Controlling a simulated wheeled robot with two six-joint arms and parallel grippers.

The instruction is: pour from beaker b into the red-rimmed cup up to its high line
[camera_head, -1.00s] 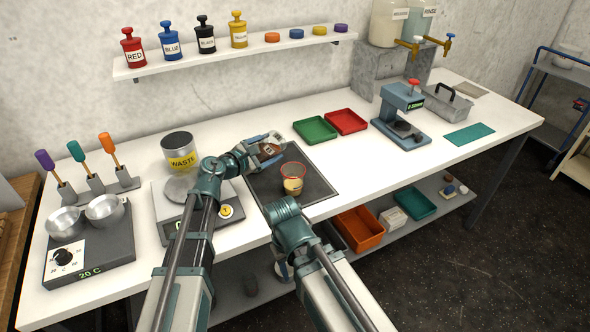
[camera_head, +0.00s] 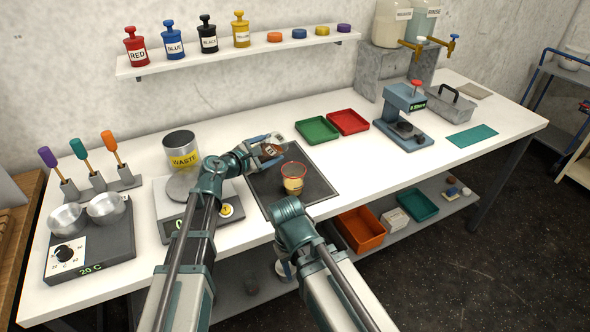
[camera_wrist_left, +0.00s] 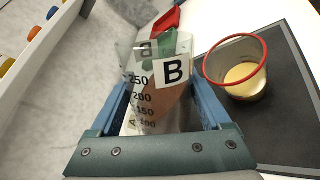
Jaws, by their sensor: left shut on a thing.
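Beaker b (camera_head: 272,151) is clear glass with a "B" label and brown liquid inside. My left gripper (camera_head: 260,151) is shut on it and holds it tilted, behind and left of the cup. In the left wrist view the beaker (camera_wrist_left: 155,85) sits between the blue fingers, its liquid slanted toward the cup side. The red-rimmed cup (camera_head: 292,182) stands upright on the dark mat (camera_head: 318,184) with tan liquid inside. It also shows in the left wrist view (camera_wrist_left: 240,85), right of the beaker. No stream is visible, and I cannot read the cup's lines. My right gripper is not visible.
The scale (camera_head: 168,217) and waste container (camera_head: 180,147) stand left of the mat. A green tray (camera_head: 316,129) and red tray (camera_head: 348,121) lie behind it to the right. My right forearm is close in front of the cup. The bench front right is clear.

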